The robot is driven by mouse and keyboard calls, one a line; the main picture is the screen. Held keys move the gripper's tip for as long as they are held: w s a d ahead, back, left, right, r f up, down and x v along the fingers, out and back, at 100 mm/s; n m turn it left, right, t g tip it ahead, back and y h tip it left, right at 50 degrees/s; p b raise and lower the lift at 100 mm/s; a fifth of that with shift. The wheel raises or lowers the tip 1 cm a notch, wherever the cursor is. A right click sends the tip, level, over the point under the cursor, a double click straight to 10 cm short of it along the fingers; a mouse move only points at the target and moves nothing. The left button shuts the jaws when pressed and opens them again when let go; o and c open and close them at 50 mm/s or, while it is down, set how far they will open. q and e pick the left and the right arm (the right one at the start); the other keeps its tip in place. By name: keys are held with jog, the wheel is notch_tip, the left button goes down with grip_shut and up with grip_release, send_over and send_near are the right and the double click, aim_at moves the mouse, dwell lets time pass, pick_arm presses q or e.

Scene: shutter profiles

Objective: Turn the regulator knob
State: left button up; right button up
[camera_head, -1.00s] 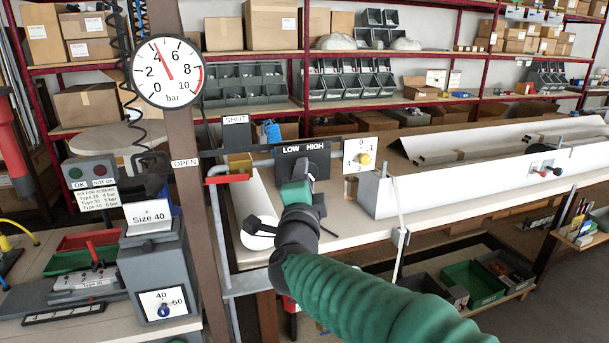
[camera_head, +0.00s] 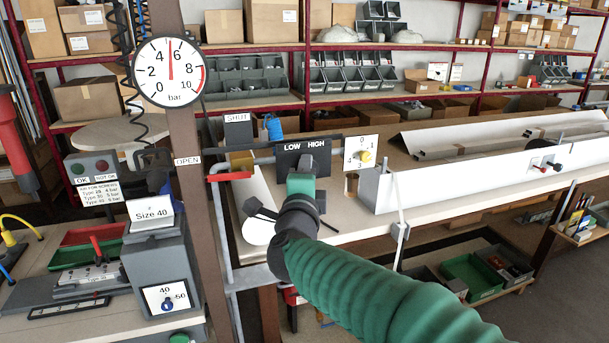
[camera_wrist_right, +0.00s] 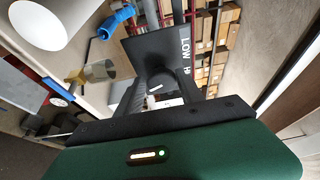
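The regulator knob is on the black LOW/HIGH panel (camera_head: 290,150), in the middle of the head view. My right gripper (camera_head: 307,170) reaches up to it and mostly hides it. In the right wrist view the grey knob (camera_wrist_right: 161,82) sits between the two dark fingers of my right gripper (camera_wrist_right: 163,92), which look closed around it; the exact contact is hard to see. The panel (camera_wrist_right: 160,42) looks strongly rotated there. The round pressure gauge (camera_head: 169,72) at upper left has its needle nearly upright, at about 5 bar. My left gripper is not in view.
A brown post (camera_head: 190,220) stands between this bench and the left bench. A long white profile (camera_head: 480,175) lies at right.

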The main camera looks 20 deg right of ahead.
jog(key=o, duration=0.4)
jog(key=shift+d+f, duration=0.15)
jog(key=v, duration=1.2)
